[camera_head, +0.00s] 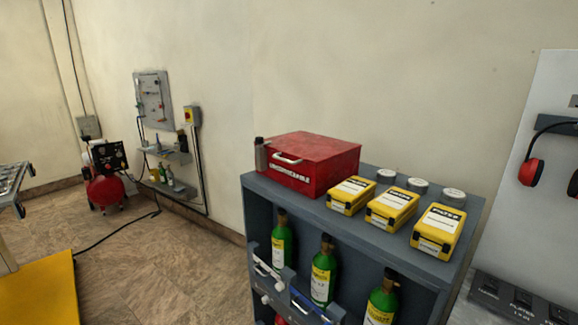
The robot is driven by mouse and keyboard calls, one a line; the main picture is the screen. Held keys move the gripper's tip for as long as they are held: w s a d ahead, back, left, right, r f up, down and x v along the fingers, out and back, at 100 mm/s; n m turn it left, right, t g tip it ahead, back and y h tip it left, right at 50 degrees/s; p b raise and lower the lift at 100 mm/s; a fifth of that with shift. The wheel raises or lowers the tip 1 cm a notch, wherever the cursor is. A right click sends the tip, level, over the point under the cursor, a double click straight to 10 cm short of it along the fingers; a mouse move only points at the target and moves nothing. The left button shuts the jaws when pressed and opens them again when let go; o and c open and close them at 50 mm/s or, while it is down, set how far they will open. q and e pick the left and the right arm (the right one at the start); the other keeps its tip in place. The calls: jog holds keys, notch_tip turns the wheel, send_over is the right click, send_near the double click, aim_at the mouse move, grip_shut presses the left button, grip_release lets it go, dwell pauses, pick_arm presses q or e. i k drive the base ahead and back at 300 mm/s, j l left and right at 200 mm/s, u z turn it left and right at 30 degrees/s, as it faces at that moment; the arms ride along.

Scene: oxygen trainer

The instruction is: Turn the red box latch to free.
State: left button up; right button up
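A red metal box (327,153) with a silver handle (287,159) and a white label, seemingly "UNSERVICEABLE", on its front stands on the left part of a grey-blue cabinet top (393,248). Its lid looks shut. I cannot make out a separate latch or its position at this size. Neither of my grippers shows in the head view.
Three yellow cases (391,208) and three round tins (418,186) stand right of the box. A dark cylinder (261,155) is at its left. Green bottles (322,275) stand in the cabinet. A red compressor (105,190) stands far left; open floor (165,260) lies between.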

aim_at(259, 140)
jog(key=i+j+z, duration=0.2)
jog(key=j+z, duration=0.25)
jog(key=j, duration=1.25)
jog(key=j+z, duration=0.45)
jog(key=j, duration=1.2)
